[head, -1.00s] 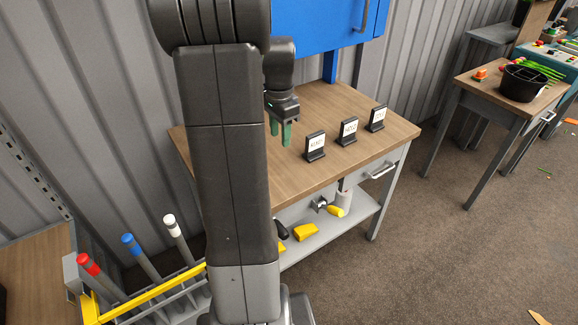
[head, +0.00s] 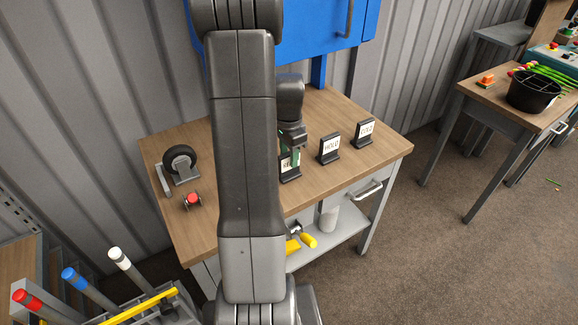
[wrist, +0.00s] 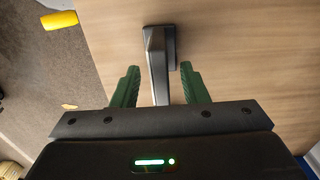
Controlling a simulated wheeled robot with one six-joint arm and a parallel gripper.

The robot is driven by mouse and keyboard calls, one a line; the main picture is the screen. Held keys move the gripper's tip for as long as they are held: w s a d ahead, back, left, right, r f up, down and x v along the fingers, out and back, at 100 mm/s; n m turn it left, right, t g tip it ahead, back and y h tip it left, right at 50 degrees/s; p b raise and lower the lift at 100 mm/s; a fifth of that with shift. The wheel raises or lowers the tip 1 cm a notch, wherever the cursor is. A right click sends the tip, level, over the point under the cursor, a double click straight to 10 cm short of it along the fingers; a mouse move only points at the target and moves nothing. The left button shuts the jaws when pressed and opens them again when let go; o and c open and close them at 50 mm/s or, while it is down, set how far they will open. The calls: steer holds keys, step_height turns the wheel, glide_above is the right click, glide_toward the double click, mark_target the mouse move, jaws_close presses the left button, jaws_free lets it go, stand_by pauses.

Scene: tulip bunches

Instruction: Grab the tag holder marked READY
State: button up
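Three dark tag holders with white labels stand in a row on the wooden workbench (head: 225,215). The left tag holder (head: 291,178) is partly hidden behind my gripper (head: 290,158), and its label cannot be fully read. The middle tag holder (head: 329,149) appears to read HOLD. The right tag holder (head: 364,133) has a label ending in OLD; its first letter is unclear. In the wrist view my gripper's green fingers (wrist: 158,75) are open, one on each side of a dark tag holder (wrist: 157,60), with gaps visible on both sides.
A caster wheel (head: 180,162) and a small red-topped part (head: 193,201) sit on the bench's left side. A blue cabinet (head: 300,35) hangs behind. A lower shelf (head: 335,235) holds yellow items. Another table with a black bucket (head: 533,92) stands at right.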

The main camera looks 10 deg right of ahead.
mark_target(289, 165)
steer(key=shift+f, duration=1.4)
jaws_close()
steer(key=shift+r, duration=0.15)
